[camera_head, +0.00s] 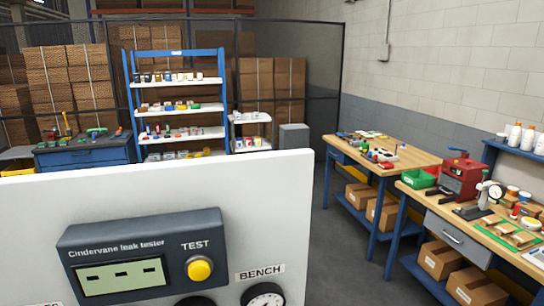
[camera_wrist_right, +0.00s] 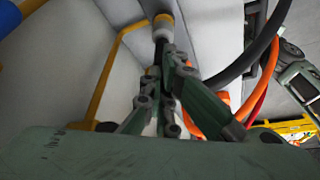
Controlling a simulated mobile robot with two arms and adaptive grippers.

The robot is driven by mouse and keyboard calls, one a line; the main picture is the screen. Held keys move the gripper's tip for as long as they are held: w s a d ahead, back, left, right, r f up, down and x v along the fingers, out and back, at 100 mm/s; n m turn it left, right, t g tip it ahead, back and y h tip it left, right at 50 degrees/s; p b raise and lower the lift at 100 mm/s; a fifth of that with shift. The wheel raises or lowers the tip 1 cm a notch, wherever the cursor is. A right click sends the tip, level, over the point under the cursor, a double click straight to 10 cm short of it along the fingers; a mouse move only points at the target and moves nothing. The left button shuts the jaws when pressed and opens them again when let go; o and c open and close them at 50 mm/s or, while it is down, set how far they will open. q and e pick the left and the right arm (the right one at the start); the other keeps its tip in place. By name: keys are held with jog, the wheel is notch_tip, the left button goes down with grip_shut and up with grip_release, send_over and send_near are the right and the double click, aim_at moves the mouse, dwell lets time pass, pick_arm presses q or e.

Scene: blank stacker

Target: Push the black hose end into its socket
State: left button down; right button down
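In the right wrist view, my right gripper (camera_wrist_right: 168,72) has its green fingers closed around a narrow black piece, which looks like the black hose end (camera_wrist_right: 158,52). It points up the picture toward a grey collar (camera_wrist_right: 163,33) with a yellow-orange ring above it, which looks like the socket. The black tip meets or overlaps the collar; how deep it sits cannot be told. A black hose (camera_wrist_right: 250,55) curves from behind the fingers to the upper right. My fingers hide much of the hose end. In the head view neither gripper shows, and the socket is not visible.
The white panel with the leak tester (camera_head: 145,255), a yellow TEST button (camera_head: 199,268) and a gauge (camera_head: 263,297) stands close in front. Orange hoses (camera_wrist_right: 262,85) and a yellow pipe (camera_wrist_right: 104,75) run near my right gripper. Workbenches (camera_head: 415,160) stand at right.

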dwell(0.3)
jog(key=shift+r+p, duration=1.05)
jog(key=shift+r, duration=2.4)
jog(key=shift+s, duration=0.1)
